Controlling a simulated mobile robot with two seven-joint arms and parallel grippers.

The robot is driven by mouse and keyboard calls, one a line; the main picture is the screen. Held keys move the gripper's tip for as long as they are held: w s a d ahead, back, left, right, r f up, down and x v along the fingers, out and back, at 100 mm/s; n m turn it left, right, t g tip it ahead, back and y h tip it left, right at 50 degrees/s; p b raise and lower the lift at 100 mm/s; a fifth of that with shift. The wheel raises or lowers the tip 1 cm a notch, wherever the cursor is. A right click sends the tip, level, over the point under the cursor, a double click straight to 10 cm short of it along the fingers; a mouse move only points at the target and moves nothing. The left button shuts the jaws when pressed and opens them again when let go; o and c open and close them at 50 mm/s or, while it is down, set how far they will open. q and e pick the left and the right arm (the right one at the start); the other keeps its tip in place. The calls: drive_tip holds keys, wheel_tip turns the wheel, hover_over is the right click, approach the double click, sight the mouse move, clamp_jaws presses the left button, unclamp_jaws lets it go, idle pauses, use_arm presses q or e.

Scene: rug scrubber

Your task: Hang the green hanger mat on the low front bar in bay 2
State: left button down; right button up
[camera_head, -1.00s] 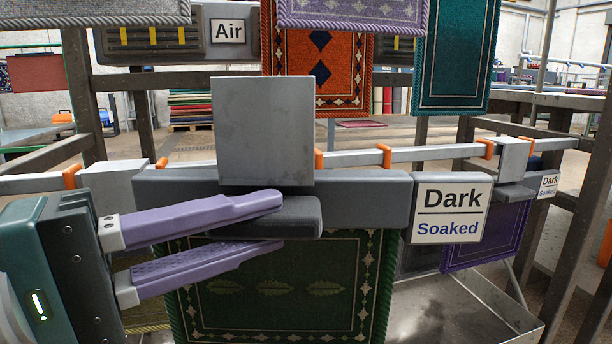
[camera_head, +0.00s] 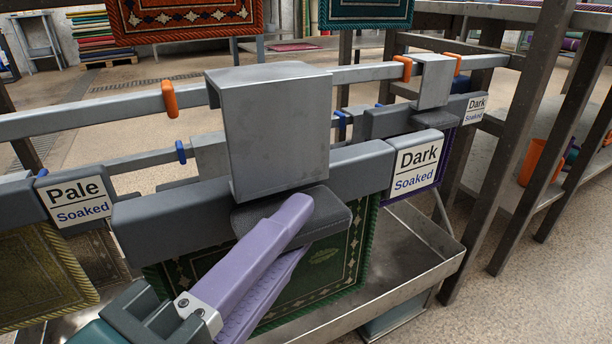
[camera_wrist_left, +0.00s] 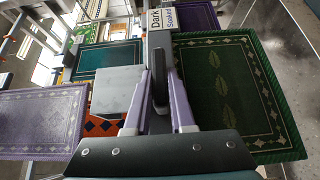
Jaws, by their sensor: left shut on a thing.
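The green hanger mat hangs from a dark grey crossbar (camera_head: 165,222) with a boxy grey metal hook (camera_head: 268,135) on top and a "Dark Soaked" label (camera_head: 415,167) at its right end. Its green cloth (camera_head: 330,260) shows below, and also in the left wrist view (camera_wrist_left: 225,90). My left gripper (camera_head: 292,222) is shut on the dark tab (camera_head: 335,218) at the crossbar's front. The hook overlaps a pale bar with orange pegs (camera_head: 75,119), between two pegs. A lower bar with blue pegs (camera_head: 135,162) runs behind the crossbar. I cannot tell whether the hook sits over either bar.
At left hangs a "Pale Soaked" hanger (camera_head: 75,203) with a yellowish mat (camera_head: 40,265). At right another hanger's hook (camera_head: 433,82) is on the orange-pegged bar. A metal tray (camera_head: 430,245) lies below. Dark posts (camera_head: 520,140) stand at right.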

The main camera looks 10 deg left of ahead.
sight(231, 222)
use_arm(q)
drive_tip(key=shift+a, duration=0.35)
drive_tip(key=shift+w+a, duration=0.2)
drive_tip(key=shift+w, duration=0.1)
drive_tip(key=shift+w+a+r, duration=0.1)
drive_tip(key=shift+w+a, duration=0.1)
drive_tip(key=shift+w, duration=0.25)
drive_tip(key=shift+w+a, duration=0.15)
drive_tip(key=shift+w, duration=0.3)
drive_tip(key=shift+w+a, duration=0.65)
drive_tip(key=shift+w, duration=0.1)
drive_tip(key=w+a+f+b, duration=0.2)
drive_tip(key=w+a+b, duration=0.2)
drive_tip(key=w, duration=0.4)
drive_tip(key=shift+w+a+f, duration=0.2)
drive_tip(key=shift+w+a, duration=0.15)
drive_tip(key=shift+a, duration=0.5)
use_arm(e)
drive_tip(key=shift+s+a+f, duration=0.1)
drive_tip(key=shift+s+f, duration=0.1)
drive_tip(key=shift+f, duration=0.85)
drive_tip(key=shift+s+f, duration=0.15)
drive_tip(key=shift+f, duration=0.85)
